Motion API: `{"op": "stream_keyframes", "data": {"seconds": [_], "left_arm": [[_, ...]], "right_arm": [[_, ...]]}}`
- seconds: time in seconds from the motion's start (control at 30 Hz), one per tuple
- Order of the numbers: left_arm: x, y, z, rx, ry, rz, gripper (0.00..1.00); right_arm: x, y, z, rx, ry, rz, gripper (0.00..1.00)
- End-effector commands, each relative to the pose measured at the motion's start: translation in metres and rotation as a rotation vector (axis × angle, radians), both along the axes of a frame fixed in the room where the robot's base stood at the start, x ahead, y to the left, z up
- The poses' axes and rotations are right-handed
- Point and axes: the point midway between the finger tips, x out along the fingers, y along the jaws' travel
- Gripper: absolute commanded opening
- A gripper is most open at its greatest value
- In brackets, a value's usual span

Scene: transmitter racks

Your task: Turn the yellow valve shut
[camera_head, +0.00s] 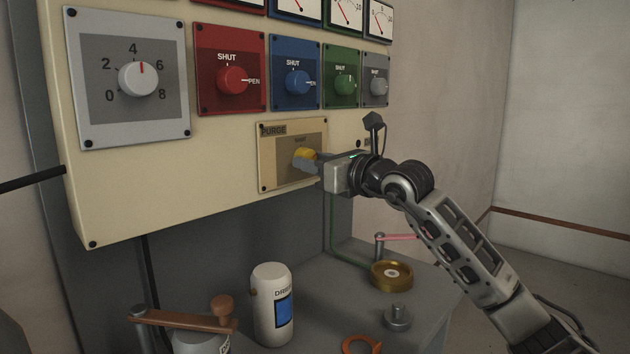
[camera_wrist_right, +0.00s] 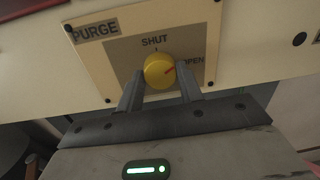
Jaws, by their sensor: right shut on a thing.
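The yellow valve knob (camera_head: 306,153) sits on the tan PURGE plate (camera_head: 271,174) low on the cream panel. The fingers partly cover the knob in the head view. My left gripper is not in view.
Red (camera_head: 233,81), blue (camera_head: 297,82), green (camera_head: 343,84) and grey (camera_head: 378,86) knobs sit above the PURGE plate. A large numbered dial (camera_head: 138,79) is at the left. Below, a bench holds a white canister (camera_head: 273,305), a brass wheel (camera_head: 391,276) and an orange ring (camera_head: 361,345).

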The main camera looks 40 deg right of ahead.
Motion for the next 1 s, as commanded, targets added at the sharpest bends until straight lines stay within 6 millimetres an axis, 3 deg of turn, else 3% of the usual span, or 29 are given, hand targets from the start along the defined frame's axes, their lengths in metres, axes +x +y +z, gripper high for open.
{"op": "stream_keyframes", "data": {"seconds": [0.03,0.23,1.0], "left_arm": [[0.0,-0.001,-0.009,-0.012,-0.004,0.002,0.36],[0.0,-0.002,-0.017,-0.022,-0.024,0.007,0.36],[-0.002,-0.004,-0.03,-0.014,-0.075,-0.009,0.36]], "right_arm": [[0.0,0.0,-0.006,-0.048,-0.005,-0.001,0.14],[0.0,-0.001,-0.006,-0.238,-0.02,-0.002,0.14],[0.0,-0.002,-0.002,-0.908,-0.075,-0.001,0.14]]}}
